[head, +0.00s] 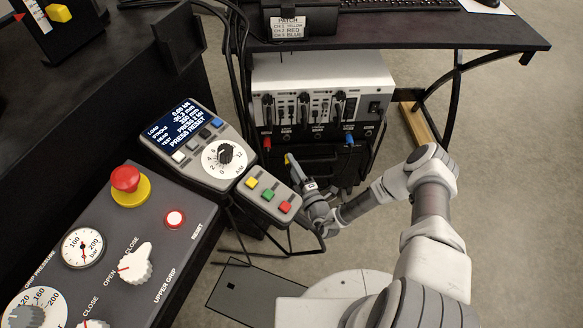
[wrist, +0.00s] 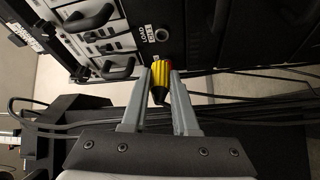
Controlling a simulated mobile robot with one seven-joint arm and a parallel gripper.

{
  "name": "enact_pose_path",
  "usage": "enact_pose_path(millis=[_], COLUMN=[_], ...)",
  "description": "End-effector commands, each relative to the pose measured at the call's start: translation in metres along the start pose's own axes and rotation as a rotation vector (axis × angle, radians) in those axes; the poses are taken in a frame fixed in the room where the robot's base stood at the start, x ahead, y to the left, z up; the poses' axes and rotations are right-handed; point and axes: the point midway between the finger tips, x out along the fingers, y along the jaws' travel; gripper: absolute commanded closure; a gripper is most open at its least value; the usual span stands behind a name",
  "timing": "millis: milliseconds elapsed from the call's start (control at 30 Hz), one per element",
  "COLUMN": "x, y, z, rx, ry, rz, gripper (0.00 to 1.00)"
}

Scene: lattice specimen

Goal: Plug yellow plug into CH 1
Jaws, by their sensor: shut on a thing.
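The yellow plug (wrist: 160,76) sits between the two fingers of my gripper (wrist: 160,78), which is shut on it. Its dark tapered end points back toward the palm. In the head view the plug (head: 287,158) is a small yellow spot at the tip of my gripper (head: 291,163), in front of the instrument's lower face. An empty round socket (wrist: 162,35) shows beyond the plug in the wrist view, beside a label that seems to read LOAD CH 1. The plug is apart from this socket in the picture. A red bit shows just behind the plug.
The grey instrument box (head: 320,75) stands under the desk. A red plug (head: 267,143) and a blue plug (head: 349,138) sit in its lower row. Dark cables (wrist: 80,122) run near my fingers. A control console (head: 150,225) stands at left. Open floor lies right.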

Motion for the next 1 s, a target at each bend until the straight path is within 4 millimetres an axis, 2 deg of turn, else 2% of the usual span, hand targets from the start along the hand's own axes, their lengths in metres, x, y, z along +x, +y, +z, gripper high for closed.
enact_pose_path(millis=[267, 700, 967, 1000], x=[0.012, 0.047, 0.049, 0.049], y=[-0.001, 0.0, 0.001, 0.001], z=[0.005, 0.019, 0.02, 0.02], rx=[0.0, 0.001, 0.002, 0.002], ry=[0.0, 0.0, 0.0, 0.0], rz=[0.003, 0.003, 0.002, 0.002], gripper=[1.0, 1.0, 1.0, 0.74])
